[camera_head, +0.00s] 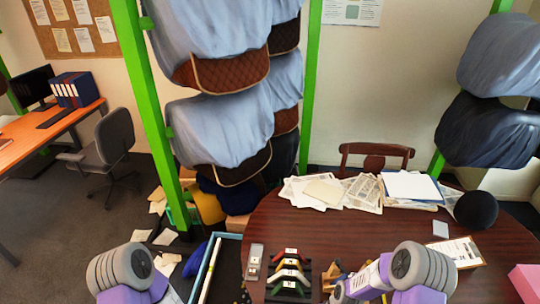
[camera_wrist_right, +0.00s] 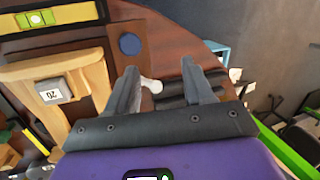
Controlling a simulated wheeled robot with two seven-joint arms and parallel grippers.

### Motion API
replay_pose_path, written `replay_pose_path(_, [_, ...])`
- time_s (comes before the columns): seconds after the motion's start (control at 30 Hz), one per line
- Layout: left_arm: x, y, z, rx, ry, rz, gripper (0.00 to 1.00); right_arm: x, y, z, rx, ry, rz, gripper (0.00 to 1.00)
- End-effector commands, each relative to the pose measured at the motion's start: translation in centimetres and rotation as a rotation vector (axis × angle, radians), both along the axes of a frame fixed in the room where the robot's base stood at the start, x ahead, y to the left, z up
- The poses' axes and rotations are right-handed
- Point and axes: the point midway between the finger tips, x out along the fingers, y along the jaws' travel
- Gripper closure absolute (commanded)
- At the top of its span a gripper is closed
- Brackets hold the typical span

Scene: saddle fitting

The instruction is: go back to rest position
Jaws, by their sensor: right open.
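My right gripper (camera_wrist_right: 160,82) is open, with its two dark fingers apart. In the right wrist view, a small white rounded end (camera_wrist_right: 152,85) shows between the fingers, and I cannot tell what it belongs to. My right arm (camera_head: 420,268) is bent at the lower right in the head view, over the table's front edge. My left arm (camera_head: 122,268) shows at the lower left, and its gripper is out of the frame.
The dark wooden table (camera_head: 310,232) holds coloured arched pieces (camera_head: 289,272), a grey device (camera_head: 255,262) and papers (camera_head: 335,192). A wooden block (camera_wrist_right: 62,90) with a grey "20" piece lies beside the right gripper. Green posts (camera_head: 150,110) and covered saddles (camera_head: 220,130) stand behind.

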Motion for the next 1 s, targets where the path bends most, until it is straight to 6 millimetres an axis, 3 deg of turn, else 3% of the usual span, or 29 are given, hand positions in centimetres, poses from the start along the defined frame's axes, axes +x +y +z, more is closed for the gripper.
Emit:
replay_pose_path(0.03, [0.0,0.0,0.0,0.0,0.0,0.0,0.57,-2.2,1.5,-0.4,0.019,0.003,-0.033,0.48])
replay_pose_path(0.2, [0.0,0.0,0.0,0.0,0.001,0.0,0.57,-7.3,4.9,-0.6,0.053,-0.02,-0.153,0.48])
replay_pose_path(0.4, [0.0,0.0,-0.4,0.0,0.001,0.0,0.57,-12.4,6.9,0.1,0.061,-0.035,-0.267,0.48])
replay_pose_path(0.8, [-0.1,0.0,-10.3,0.0,0.001,0.0,0.57,-11.8,6.7,-10.0,0.06,-0.041,-0.261,0.48])
replay_pose_path(1.0, [-0.1,0.0,-14.2,0.0,0.001,0.0,0.57,-11.8,6.7,-13.9,0.06,-0.041,-0.261,0.48])
